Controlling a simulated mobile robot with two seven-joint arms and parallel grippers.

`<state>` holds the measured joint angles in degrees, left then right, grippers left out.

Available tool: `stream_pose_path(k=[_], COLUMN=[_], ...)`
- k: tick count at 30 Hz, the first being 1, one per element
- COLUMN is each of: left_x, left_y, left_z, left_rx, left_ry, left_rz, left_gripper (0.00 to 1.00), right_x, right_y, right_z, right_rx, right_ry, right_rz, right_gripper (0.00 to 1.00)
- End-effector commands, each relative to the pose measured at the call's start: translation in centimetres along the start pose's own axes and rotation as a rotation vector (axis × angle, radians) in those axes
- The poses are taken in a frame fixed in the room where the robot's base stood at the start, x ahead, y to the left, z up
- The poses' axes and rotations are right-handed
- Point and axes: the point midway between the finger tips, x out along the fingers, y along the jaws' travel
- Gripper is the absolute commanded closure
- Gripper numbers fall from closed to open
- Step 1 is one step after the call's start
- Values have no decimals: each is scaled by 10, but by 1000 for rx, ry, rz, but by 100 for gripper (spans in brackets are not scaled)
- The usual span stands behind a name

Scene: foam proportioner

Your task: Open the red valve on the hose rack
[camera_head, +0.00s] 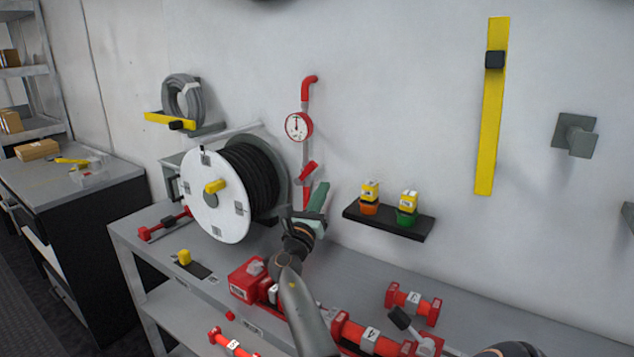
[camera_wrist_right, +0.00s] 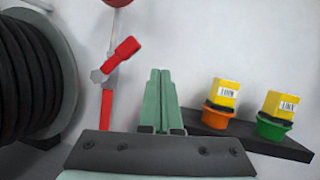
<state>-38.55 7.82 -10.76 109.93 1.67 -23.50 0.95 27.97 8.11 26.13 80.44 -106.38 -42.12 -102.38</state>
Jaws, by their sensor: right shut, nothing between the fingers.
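The red valve handle (camera_head: 308,171) sits on the vertical pipe on the wall, just right of the hose reel, below a round gauge (camera_head: 298,126). The handle is tilted, its upper end to the right. In the right wrist view the red handle (camera_wrist_right: 122,54) is up and left of my fingers, beside a grey hex fitting (camera_wrist_right: 97,76). My right gripper (camera_head: 320,192) is just below and right of the handle in the head view. Its green fingers (camera_wrist_right: 160,76) are together, empty, and appear apart from the handle. My left gripper is not in view.
The hose reel (camera_head: 203,215) stands left of my right gripper. A black wall shelf (camera_head: 408,226) with orange and green cups is to its right. Red fittings, including a red box (camera_head: 246,279), lie on the grey bench (camera_head: 470,316) below.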

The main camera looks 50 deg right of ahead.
Motion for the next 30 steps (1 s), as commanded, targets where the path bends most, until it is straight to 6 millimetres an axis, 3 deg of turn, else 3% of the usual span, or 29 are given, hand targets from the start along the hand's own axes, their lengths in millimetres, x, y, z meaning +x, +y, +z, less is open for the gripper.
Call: stream_pose_path(k=[6, 14, 20, 30], left_x=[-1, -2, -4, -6], left_y=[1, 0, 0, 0], left_z=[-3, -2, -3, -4], left_rx=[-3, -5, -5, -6], left_ry=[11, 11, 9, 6], left_rz=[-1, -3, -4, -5], left_gripper=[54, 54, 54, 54], right_x=[-37, -63, -46, 9], right_y=[-12, -13, -5, 18], right_z=[-12, -16, -12, -2], right_rx=[-472, -717, -727, -725], right_ry=[-198, -319, -325, -322], right_rz=[198, 303, 305, 304], right_gripper=[100, 100, 100, 100])
